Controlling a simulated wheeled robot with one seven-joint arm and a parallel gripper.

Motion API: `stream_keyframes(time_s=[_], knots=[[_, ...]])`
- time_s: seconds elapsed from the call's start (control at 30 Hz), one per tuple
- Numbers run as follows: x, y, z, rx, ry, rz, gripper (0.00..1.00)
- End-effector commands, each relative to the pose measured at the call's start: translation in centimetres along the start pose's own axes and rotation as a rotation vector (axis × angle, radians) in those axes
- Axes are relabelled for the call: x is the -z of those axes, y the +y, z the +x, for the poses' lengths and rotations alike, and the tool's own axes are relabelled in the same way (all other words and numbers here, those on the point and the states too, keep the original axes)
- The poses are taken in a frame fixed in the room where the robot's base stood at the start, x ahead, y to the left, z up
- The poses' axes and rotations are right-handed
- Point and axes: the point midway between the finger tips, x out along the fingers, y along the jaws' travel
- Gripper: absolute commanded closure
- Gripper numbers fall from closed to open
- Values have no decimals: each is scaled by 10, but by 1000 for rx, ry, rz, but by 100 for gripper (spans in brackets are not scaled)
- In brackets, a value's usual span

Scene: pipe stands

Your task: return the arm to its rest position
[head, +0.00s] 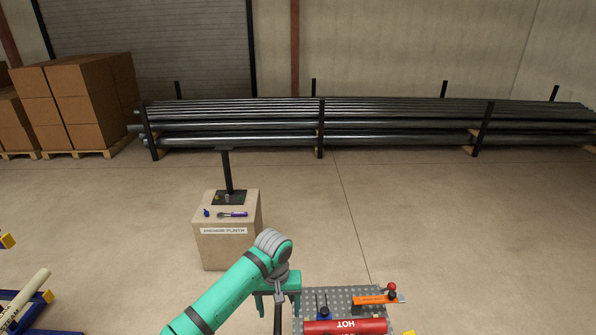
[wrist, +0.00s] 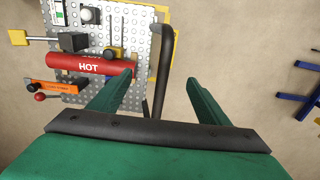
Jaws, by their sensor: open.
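My green arm (head: 225,292) reaches in from the bottom of the head view, with its grey wrist joint bent downward. My gripper (head: 278,304) points down just left of the perforated grey panel. In the wrist view my gripper (wrist: 157,84) has its two green fingers spread wide apart. A dark curved bar (wrist: 163,60) shows between the fingers, with a visible gap on both sides. The bar also shows below the gripper in the head view (head: 278,320). Nothing is gripped.
The perforated panel (head: 340,295) carries a red cylinder marked HOT (head: 345,327) and an orange-handled tool (head: 375,299). A plinth (head: 230,248) with small tools stands ahead. Blue stand parts (head: 30,308) lie left. A pipe rack (head: 400,125) and boxes (head: 85,95) stand behind open floor.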

Motion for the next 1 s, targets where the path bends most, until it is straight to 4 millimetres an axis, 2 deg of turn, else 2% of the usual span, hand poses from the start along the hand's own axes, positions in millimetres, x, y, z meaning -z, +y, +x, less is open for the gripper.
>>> stream_keyframes(time_s=[0.07, 0.17, 0.3, 0.5, 0.6, 0.8, 1.0], knots=[[0, 20, 6, -39, 15, 18, 30], [2, 60, 14, -126, 62, 52, 30], [4, 132, 20, -286, 155, 100, 30], [1, 220, 14, -505, 294, 128, 30], [-2, 255, 8, -604, 363, 125, 30], [-13, 307, -7, -776, 500, 85, 30], [-26, 334, -18, -901, 634, 6, 30]])
